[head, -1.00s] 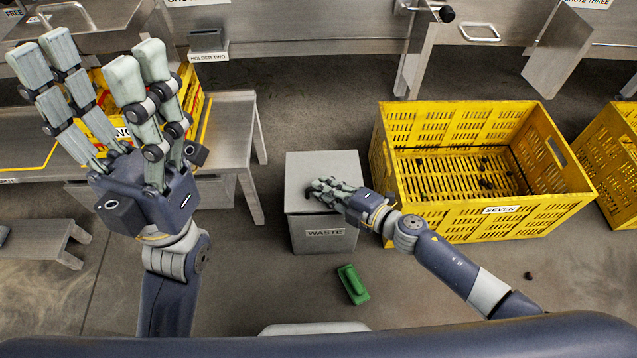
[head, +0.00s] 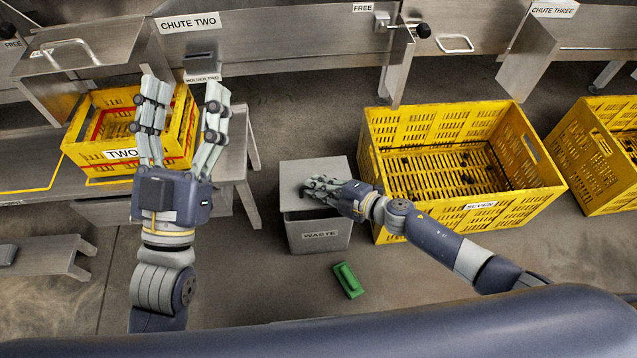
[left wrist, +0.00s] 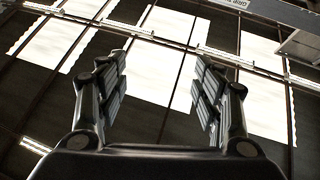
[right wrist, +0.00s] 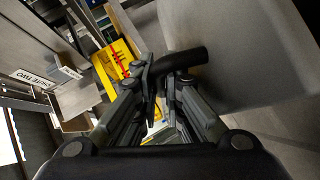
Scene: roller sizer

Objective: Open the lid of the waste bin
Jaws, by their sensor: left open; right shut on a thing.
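The grey waste bin (head: 320,236), labelled WASTE, stands on the floor in the middle of the head view. Its flat grey lid (head: 320,168) is on top, with a dark gap showing under its front edge, so it looks slightly raised. My right gripper (head: 314,187) is at the lid. In the right wrist view, my right gripper (right wrist: 165,82) is shut on a dark bent handle (right wrist: 187,60) beside a large grey surface.
A yellow crate labelled SEVEN (head: 470,215) stands close to the right of the bin. A green object (head: 348,281) lies on the floor in front. A yellow crate labelled TWO (head: 85,160) sits on a metal bench behind my left gripper.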

